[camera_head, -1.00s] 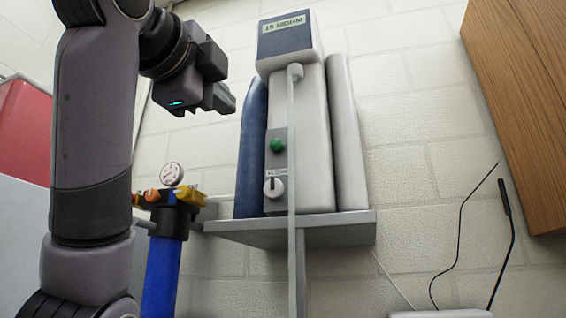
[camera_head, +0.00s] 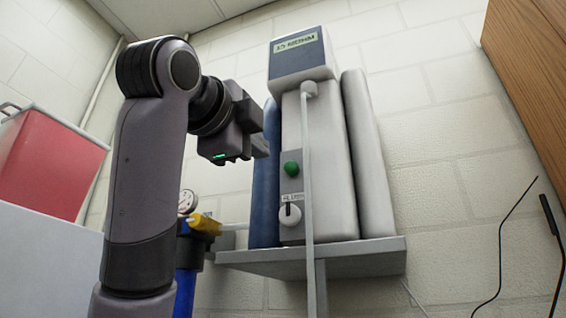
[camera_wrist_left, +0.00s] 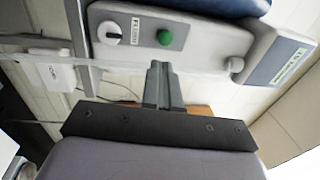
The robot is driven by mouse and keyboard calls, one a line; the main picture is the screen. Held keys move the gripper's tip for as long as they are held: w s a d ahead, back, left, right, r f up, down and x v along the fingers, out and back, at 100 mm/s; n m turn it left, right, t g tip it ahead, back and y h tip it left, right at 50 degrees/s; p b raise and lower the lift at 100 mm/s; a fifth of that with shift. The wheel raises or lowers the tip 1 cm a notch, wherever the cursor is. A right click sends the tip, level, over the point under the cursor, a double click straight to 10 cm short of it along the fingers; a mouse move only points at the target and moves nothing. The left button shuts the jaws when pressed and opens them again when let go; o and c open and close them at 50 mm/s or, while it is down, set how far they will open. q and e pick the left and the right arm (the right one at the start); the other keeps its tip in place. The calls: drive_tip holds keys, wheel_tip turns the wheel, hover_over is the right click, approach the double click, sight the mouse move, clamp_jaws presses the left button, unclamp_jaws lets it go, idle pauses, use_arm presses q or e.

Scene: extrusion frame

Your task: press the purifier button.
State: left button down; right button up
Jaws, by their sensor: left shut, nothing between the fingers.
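The purifier (camera_head: 328,165) is a tall white unit between blue and white cylinders, with a dark labelled display box on top. Its round green button (camera_head: 291,168) sits on a grey panel on the front, above a white knob (camera_head: 290,214). My left gripper (camera_head: 265,147) is shut and empty, to the left of the button and slightly higher. In the left wrist view the closed fingers (camera_wrist_left: 160,70) point toward the green button (camera_wrist_left: 165,37); a gap seems to remain between them. The knob (camera_wrist_left: 112,33) shows left of it. My right gripper is not in view.
The purifier stands on a grey wall shelf (camera_head: 340,256). A thin pale tube (camera_head: 307,200) runs down its front, right of the button. A pressure gauge (camera_head: 187,202) with yellow fittings is at lower left. A red bin (camera_head: 50,160) is far left, a wooden cabinet (camera_head: 535,80) upper right.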

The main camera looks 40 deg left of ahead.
sight(289, 172)
use_arm(q)
drive_tip(key=p+x, duration=0.3)
drive_tip(key=x, duration=0.8)
drive_tip(key=shift+p, duration=0.35)
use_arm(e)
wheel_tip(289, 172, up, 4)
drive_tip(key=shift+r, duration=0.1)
use_arm(q)
drive_tip(key=shift+s, duration=0.1)
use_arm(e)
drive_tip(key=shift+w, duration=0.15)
